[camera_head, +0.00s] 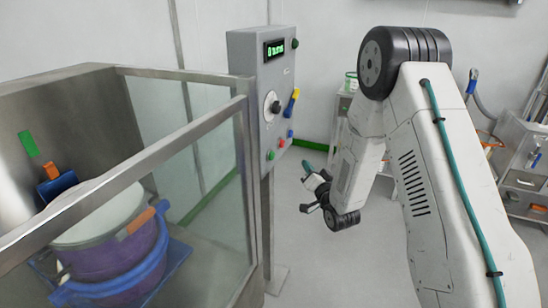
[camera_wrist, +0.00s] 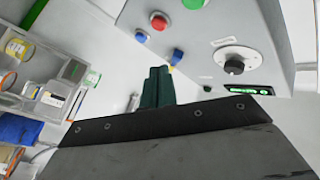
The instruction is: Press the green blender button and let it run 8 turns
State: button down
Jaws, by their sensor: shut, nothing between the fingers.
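The grey control box (camera_head: 258,95) stands on a post beside the glass-sided enclosure. Its green button (camera_head: 270,155) is at the lower left of a row with a red button (camera_head: 281,143) and a blue button (camera_head: 290,133). In the wrist view the green button (camera_wrist: 193,4) is cut by the top edge. The lit green display (camera_head: 274,49) seems to read 0 turns. My gripper (camera_head: 307,180) is to the right of and below the buttons, apart from the box. Its dark green fingers (camera_wrist: 157,86) are together and empty.
A purple and blue drum (camera_head: 105,255) sits inside the enclosure, whose metal rail (camera_head: 150,165) runs near the box. The box also carries a dial (camera_head: 271,106) and a yellow and blue switch (camera_head: 291,102). A cart (camera_head: 522,160) stands at the right. Floor between is clear.

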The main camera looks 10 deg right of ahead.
aim_at(271, 156)
jog(key=shift+a, duration=0.1)
jog(key=w+a, duration=0.5)
jog(key=a, duration=0.2)
dwell(0.4)
jog(key=shift+w, duration=0.1)
dwell(1.8)
jog(key=shift+w+a, duration=0.3)
